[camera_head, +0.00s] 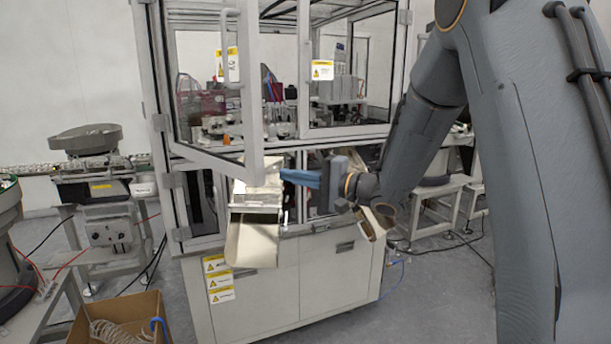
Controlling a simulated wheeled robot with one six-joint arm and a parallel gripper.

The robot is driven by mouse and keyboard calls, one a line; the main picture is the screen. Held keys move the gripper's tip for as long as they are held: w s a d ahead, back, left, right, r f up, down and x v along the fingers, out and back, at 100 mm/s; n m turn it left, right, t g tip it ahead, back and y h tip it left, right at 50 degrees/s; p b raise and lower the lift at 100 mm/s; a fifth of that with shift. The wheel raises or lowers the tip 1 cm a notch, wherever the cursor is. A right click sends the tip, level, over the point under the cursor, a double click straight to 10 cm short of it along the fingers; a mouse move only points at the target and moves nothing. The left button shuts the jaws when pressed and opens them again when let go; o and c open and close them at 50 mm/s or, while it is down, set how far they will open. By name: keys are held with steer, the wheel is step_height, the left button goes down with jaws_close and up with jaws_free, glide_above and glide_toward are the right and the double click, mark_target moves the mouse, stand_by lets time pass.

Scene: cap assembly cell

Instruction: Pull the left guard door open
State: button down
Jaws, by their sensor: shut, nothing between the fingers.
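The left guard door (251,100) is a pale grey frame with a clear pane, hinged at the cabinet's left post. It stands swung outward, its free edge away from the cabinet front. A light handle (225,45) shows near that edge. My gripper (284,174) has blue fingers pointing left. It is shut and empty, just right of the door's lower free corner. I cannot tell whether the fingertips touch the door. The right guard door (350,122) appears closed.
A pale chute (252,243) juts from the cabinet front below my gripper. A cardboard box (88,326) with coiled tubing lies on the floor at lower left. Feeder bowls (85,137) stand at left. Grey floor is open at lower right.

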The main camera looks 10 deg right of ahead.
steer(key=a, duration=0.1)
steer(key=a+p, duration=0.1)
steer(key=a, duration=0.1)
steer(key=a+p, duration=0.1)
steer(key=a, duration=0.1)
steer(key=shift+s+a, duration=0.25)
steer(key=shift+s, duration=0.15)
